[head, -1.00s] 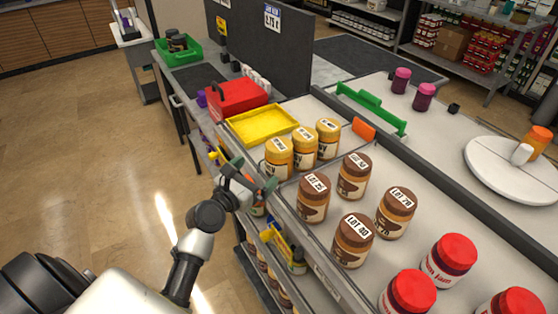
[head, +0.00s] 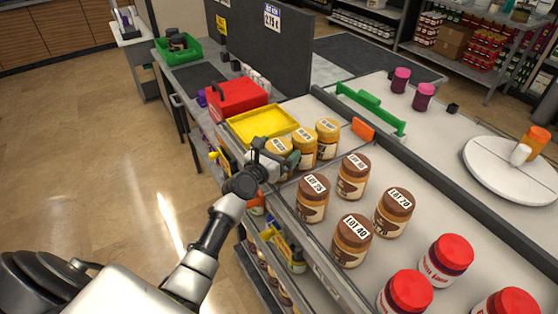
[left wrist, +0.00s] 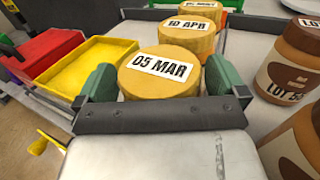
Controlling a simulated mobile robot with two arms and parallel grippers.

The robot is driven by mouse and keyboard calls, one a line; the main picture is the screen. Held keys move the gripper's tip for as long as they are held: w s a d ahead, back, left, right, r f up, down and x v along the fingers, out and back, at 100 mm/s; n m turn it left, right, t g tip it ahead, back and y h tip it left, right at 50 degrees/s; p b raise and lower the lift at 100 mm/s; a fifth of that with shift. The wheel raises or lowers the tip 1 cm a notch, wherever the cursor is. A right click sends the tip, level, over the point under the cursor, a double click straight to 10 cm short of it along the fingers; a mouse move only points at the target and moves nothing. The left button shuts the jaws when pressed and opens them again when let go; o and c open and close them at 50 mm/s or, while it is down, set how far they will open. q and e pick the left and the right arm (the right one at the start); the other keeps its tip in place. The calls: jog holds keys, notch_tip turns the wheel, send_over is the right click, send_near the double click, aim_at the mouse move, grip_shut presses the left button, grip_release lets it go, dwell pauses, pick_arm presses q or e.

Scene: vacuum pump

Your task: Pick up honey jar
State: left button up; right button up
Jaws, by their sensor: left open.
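Three honey jars with yellow lids and white date labels stand in a row on the counter. The nearest honey jar (head: 279,147) reads 05 MAR in the left wrist view (left wrist: 160,72). Behind it stand the second jar (head: 304,145), labelled 10 APR, and the third jar (head: 328,138). My left gripper (head: 275,160) is open at the nearest jar. In the left wrist view its green-padded fingers (left wrist: 161,84) are on either side of that jar's lid. I cannot tell whether they touch it. The jar's lower body is hidden there. My right gripper is not in view.
A yellow tray (head: 262,123) and a red box (head: 237,98) are left of the honey jars. Brown-lidded spread jars (head: 312,198) stand close on the right, with red-lidded jars (head: 446,260) further right. An orange block (head: 363,129) lies behind.

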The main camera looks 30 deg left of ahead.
pick_arm(q)
jog(key=shift+s+r, duration=0.1)
jog(key=shift+c, duration=0.8)
jog(key=c, duration=0.9)
jog(key=shift+r, duration=0.1)
